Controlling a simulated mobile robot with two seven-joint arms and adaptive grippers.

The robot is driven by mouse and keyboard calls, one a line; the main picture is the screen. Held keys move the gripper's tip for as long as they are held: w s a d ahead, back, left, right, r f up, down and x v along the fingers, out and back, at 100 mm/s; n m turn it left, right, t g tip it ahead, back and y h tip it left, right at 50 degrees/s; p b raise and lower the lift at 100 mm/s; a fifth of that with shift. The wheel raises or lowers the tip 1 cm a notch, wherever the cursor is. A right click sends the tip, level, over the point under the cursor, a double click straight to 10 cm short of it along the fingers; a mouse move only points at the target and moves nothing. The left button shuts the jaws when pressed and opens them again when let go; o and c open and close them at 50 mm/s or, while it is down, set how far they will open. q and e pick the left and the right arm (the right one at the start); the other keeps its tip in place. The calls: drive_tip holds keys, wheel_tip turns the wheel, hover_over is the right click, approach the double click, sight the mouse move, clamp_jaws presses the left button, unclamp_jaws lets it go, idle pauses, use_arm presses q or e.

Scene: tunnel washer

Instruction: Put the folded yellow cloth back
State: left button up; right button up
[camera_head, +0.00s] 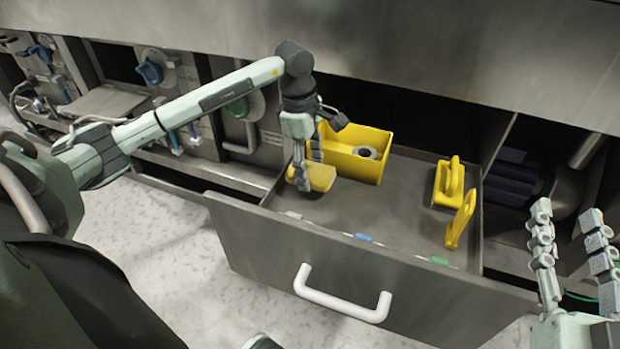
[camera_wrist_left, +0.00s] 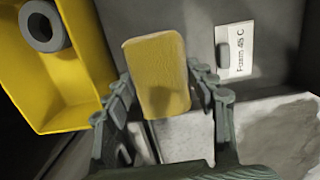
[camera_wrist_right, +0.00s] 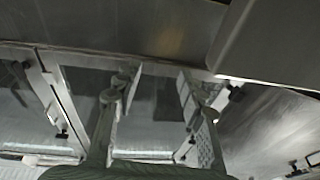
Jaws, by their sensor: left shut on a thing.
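The folded yellow cloth (camera_head: 318,178) is in the fingers of my left gripper (camera_head: 304,172), over the left end of the open drawer (camera_head: 400,195). In the left wrist view the cloth (camera_wrist_left: 157,65) sits between the two fingers of that gripper (camera_wrist_left: 162,92), which is shut on it. I cannot tell whether the cloth touches the drawer floor. My right gripper (camera_head: 572,232) is at the right, beyond the drawer's right end, with fingers apart and empty. The right wrist view also shows this gripper (camera_wrist_right: 162,95) with nothing between its fingers.
A yellow open bin (camera_head: 352,150) holding a grey ring (camera_head: 367,153) stands at the drawer's back left, close to the cloth. Two yellow handled tools (camera_head: 450,183) (camera_head: 461,220) are at the right. A white label (camera_wrist_left: 249,49) lies beside the cloth. The drawer's middle is bare.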

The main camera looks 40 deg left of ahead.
sight(310, 179)
use_arm(q)
wheel_tip(310, 179, down, 3)
drive_tip(key=shift+f, duration=0.15)
use_arm(e)
drive_tip(key=shift+s+a+r+t+y, duration=0.2)
drive_tip(key=shift+r+t, duration=0.1)
drive_tip(key=shift+r, duration=0.2)
drive_tip(key=shift+s+a+r+t+y, duration=0.1)
drive_tip(key=shift+r+t+y, duration=0.15)
drive_tip(key=shift+r, duration=0.2)
drive_tip(key=shift+r, duration=0.1)
use_arm(q)
drive_tip(key=shift+f, duration=0.1)
drive_tip(key=o, duration=1.1)
use_arm(e)
drive_tip(key=shift+d+r, duration=0.1)
drive_tip(key=shift+r, duration=0.05)
